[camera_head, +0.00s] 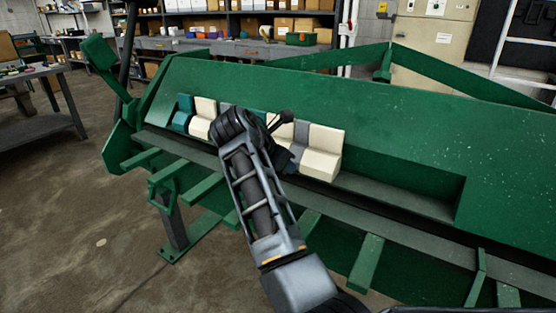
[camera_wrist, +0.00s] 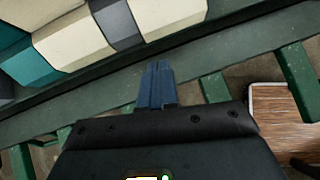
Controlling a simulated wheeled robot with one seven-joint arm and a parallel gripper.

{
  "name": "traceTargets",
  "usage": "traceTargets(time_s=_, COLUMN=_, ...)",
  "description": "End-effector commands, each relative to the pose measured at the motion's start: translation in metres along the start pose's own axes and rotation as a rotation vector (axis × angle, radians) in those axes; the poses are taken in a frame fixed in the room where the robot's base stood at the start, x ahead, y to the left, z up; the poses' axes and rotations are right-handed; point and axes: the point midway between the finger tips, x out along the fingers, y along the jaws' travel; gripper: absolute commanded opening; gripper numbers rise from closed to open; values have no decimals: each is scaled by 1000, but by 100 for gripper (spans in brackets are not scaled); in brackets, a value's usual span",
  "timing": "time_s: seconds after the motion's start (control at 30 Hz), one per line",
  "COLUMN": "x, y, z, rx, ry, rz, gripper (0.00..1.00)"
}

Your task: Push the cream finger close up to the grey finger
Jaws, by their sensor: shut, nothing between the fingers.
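My gripper (camera_wrist: 157,66) is shut and empty. In the wrist view its blue fingertips are just below the right-hand cream finger (camera_wrist: 168,14), with a strip of green ledge showing between them. That cream finger (camera_head: 322,153) is the rightmost of the row in the head view. A grey finger (camera_wrist: 118,24) stands directly to its left, and I see no clear gap between them. The grey finger also shows in the head view (camera_head: 299,132). Another cream finger (camera_wrist: 72,40) and a teal finger (camera_wrist: 28,65) follow leftward. My arm hides the middle of the row in the head view.
The fingers sit in a long recess of a green machine (camera_head: 400,120). The recess right of the last cream finger is empty (camera_head: 400,198). Green brackets (camera_head: 366,262) stick out along the front. A workbench (camera_head: 40,75) stands at the left.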

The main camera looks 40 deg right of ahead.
Motion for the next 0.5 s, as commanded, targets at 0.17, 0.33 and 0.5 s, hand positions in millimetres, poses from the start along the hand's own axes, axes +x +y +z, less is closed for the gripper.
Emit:
traceTargets(time_s=0.17, x=30, y=0, z=6, rx=3, ry=1, rz=0, gripper=0)
traceTargets(time_s=0.33, x=45, y=0, z=21, rx=2, ry=1, rz=-1, gripper=0)
traceTargets(time_s=0.5, x=52, y=0, z=28, rx=1, ry=0, rz=1, gripper=0)
